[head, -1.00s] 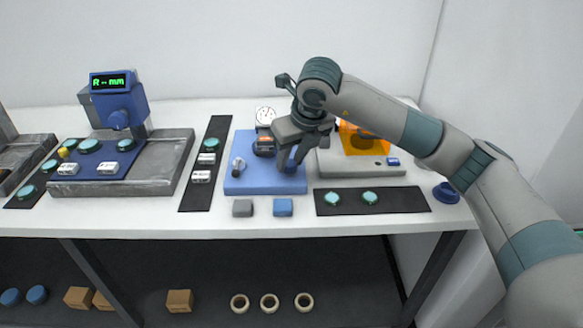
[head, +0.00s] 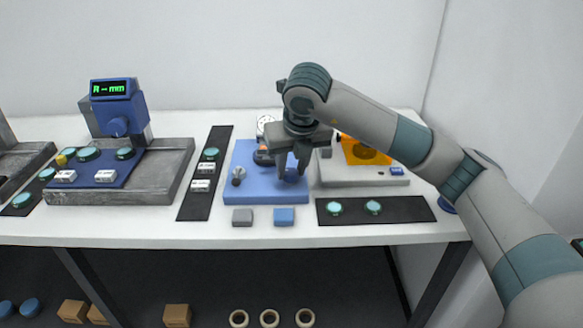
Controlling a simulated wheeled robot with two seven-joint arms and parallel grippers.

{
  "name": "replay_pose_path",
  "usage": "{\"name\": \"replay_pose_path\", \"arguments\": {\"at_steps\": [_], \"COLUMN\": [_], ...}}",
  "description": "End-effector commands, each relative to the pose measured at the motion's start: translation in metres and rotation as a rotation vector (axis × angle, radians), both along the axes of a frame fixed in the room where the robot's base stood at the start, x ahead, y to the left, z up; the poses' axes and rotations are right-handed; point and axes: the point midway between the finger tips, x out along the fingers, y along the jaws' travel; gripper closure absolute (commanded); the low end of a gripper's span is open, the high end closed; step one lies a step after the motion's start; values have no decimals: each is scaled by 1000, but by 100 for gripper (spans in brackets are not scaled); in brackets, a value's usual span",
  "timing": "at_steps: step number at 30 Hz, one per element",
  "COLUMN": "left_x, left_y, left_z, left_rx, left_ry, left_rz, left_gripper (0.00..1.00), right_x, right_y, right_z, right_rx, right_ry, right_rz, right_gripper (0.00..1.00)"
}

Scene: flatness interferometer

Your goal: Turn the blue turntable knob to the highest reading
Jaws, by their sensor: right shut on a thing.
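A blue base plate (head: 265,190) sits mid-table, with a dial gauge (head: 264,124) at its back and a small grey post with a knob (head: 238,176) on its left. My right gripper (head: 291,171) points down over the plate's right side. It is shut on a blue knob (head: 291,176), which is partly hidden between the fingers. An orange-fronted part (head: 263,157) stands just left of the gripper. The dial's needle is too small to read and the gripper partly covers the area. My left gripper is out of view.
A blue stand (head: 123,110) at left carries a green display reading "R -- mm". A grey unit with an orange window (head: 362,152) stands close right, behind my arm. Black mats (head: 345,218) hold teal discs. Grey (head: 242,217) and blue blocks (head: 284,216) lie in front.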

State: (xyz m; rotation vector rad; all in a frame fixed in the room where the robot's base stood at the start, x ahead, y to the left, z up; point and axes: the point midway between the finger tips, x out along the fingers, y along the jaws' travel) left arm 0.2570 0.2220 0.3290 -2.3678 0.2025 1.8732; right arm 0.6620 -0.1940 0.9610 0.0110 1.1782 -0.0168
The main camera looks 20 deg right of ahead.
Motion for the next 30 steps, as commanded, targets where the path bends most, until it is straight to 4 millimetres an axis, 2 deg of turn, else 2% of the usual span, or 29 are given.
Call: {"name": "replay_pose_path", "arguments": {"at_steps": [1, 3, 17, 23, 30], "left_x": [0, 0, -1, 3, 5], "left_y": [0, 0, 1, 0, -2], "left_z": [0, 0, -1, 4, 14], "left_rx": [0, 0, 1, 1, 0], "left_ry": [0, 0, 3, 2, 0], "left_rz": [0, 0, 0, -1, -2], "left_gripper": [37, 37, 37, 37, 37], "right_x": [0, 0, -2, -10, -26], "right_y": [0, 0, 0, 0, 1], "right_z": [0, 0, 6, 25, 66], "right_rx": [0, 0, 0, 0, 1], "right_ry": [1, 1, -2, -3, -5], "right_rz": [0, 0, 1, 1, 3], "right_gripper": [64, 53, 53, 53, 53]}}
